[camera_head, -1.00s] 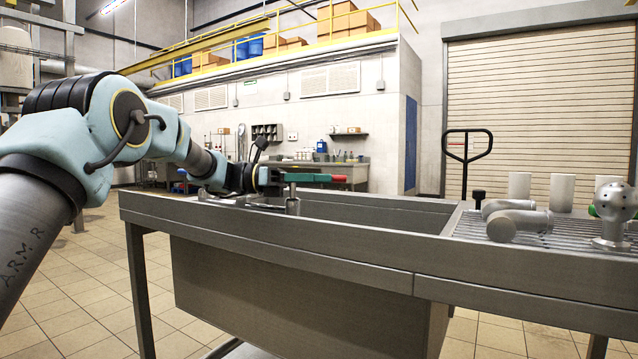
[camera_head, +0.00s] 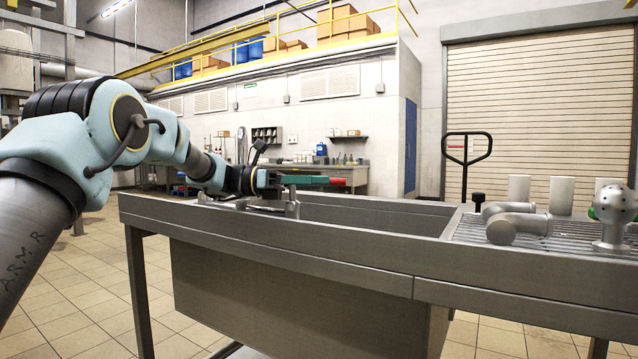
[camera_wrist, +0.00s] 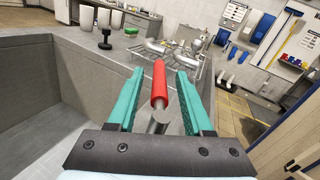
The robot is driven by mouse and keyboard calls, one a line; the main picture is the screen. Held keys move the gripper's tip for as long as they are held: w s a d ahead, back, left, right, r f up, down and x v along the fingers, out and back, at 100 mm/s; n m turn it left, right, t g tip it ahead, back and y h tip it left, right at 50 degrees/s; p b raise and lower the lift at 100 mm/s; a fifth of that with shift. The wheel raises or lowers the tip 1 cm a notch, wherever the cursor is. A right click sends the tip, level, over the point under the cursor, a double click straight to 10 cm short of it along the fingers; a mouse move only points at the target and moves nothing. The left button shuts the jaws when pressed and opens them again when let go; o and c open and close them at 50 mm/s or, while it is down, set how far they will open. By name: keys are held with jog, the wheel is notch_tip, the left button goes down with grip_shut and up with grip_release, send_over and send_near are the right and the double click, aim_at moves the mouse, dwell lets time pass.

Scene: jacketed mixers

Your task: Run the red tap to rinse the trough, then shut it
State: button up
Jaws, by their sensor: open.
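The red tap handle (camera_wrist: 159,84) is a red lever on a metal stem in the wrist view. It lies between the two teal fingers of my gripper (camera_wrist: 158,98), with a gap on both sides. My gripper is open around it and does not grip it. In the head view my gripper (camera_head: 305,180) is at the trough's left end, with a bit of the red handle (camera_head: 338,181) past the fingertips. The trough (camera_head: 380,212) is a grey metal basin. Its floor is hidden in the head view. I see no water running.
A slatted drainboard (camera_head: 470,228) at the right holds metal pipe elbows (camera_head: 515,220), a spray ball (camera_head: 615,205) and white cylinders (camera_head: 562,192). A pallet-truck handle (camera_head: 467,150) stands behind. Tiled floor lies around the trough's legs.

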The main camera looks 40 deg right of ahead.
jog(key=v, duration=1)
jog(key=shift+w, duration=0.2)
jog(key=shift+a, duration=0.1)
jog(key=shift+c, duration=0.4)
